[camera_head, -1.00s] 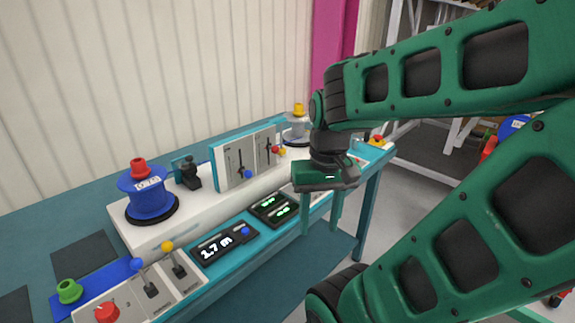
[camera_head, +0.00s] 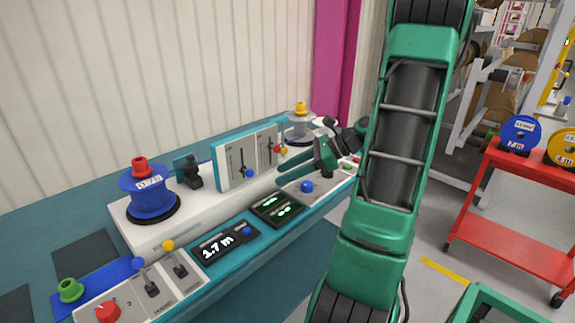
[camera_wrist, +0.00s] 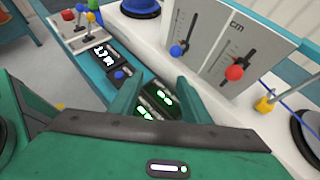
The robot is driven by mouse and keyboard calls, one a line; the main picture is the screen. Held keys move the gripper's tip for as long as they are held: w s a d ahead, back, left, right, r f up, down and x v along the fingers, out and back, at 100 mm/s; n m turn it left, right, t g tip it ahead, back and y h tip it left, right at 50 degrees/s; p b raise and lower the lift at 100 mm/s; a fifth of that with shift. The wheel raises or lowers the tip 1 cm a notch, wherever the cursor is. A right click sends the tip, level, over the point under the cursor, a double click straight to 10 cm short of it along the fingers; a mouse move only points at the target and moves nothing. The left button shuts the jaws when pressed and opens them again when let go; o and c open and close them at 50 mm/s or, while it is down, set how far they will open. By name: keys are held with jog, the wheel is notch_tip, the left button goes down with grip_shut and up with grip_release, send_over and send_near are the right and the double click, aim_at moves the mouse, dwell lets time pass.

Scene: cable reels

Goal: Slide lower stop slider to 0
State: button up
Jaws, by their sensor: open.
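An upright white panel (camera_head: 223,178) carries two vertical sliders on the machine; the wrist view shows "cm" on it (camera_wrist: 207,32). One slider has a blue knob (camera_head: 249,173) low on its slot; the other has a red knob (camera_head: 277,149). I cannot read which is the lower stop. My gripper (camera_head: 279,173) is open and empty, fingers pointing left, in front of the panel and apart from both knobs.
A blue reel (camera_head: 148,196) stands left on the white housing. Lit displays (camera_head: 222,244), levers (camera_head: 150,282) and a red knob (camera_head: 108,312) line the front. A yellow knob (camera_wrist: 265,105) is close beside the red slider. A red cart (camera_head: 510,220) stands right.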

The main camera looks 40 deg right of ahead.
aim_at(248, 172)
jog(key=w+a+f+m+t, duration=0.2)
jog(key=w+a, duration=0.1)
jog(key=w, duration=0.4)
jog(key=shift+w+a+m+y, duration=0.35)
jog(key=shift+w+m+y, duration=0.05)
dwell(0.3)
grip_shut()
jog(key=c, duration=0.8)
grip_release()
jog(key=shift+c, duration=1.4)
jog(key=shift+f, duration=0.1)
